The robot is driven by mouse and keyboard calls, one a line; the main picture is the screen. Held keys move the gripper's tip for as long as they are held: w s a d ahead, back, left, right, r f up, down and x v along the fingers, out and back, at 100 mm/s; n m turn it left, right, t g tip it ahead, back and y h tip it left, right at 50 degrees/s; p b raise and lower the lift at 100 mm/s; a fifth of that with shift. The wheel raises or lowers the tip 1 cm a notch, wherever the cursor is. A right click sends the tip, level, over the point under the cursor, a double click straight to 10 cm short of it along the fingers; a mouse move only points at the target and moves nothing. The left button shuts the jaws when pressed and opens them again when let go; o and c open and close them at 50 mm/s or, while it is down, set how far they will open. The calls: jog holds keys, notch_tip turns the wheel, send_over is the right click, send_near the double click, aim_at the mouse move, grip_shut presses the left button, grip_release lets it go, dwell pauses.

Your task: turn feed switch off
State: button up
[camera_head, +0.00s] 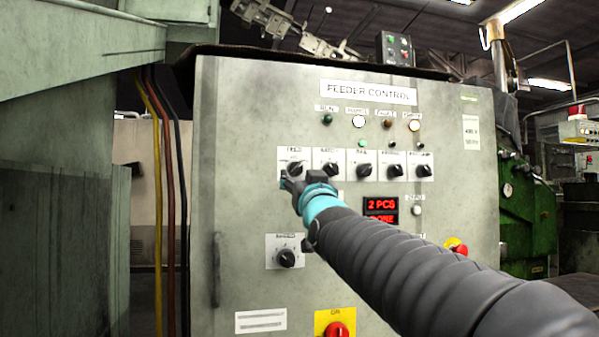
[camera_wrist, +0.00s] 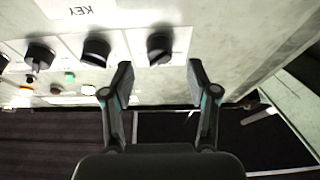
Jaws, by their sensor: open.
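The feed switch (camera_head: 295,167) is a black rotary knob on a white plate, the leftmost in a row of several on the grey panel. In the wrist view, which is turned over, it appears to be the rightmost knob (camera_wrist: 159,46). My gripper (camera_head: 286,182) is just below and in front of it in the head view. In the wrist view my gripper (camera_wrist: 160,80) is open, with its two fingers apart and the knob lined up between and beyond the tips. I see no contact. The exact knob angle is hard to tell.
Neighbouring black knobs (camera_head: 327,170) stand close to the right. Indicator lamps (camera_head: 358,121) are above and a red display (camera_head: 381,205) is below right. A speed knob (camera_head: 286,257) and a red button (camera_head: 337,329) sit lower. Cables (camera_head: 170,190) run left of the panel.

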aim_at(297, 171)
jog(key=shift+p+x, duration=0.3)
jog(key=shift+x, duration=1.85)
grip_shut()
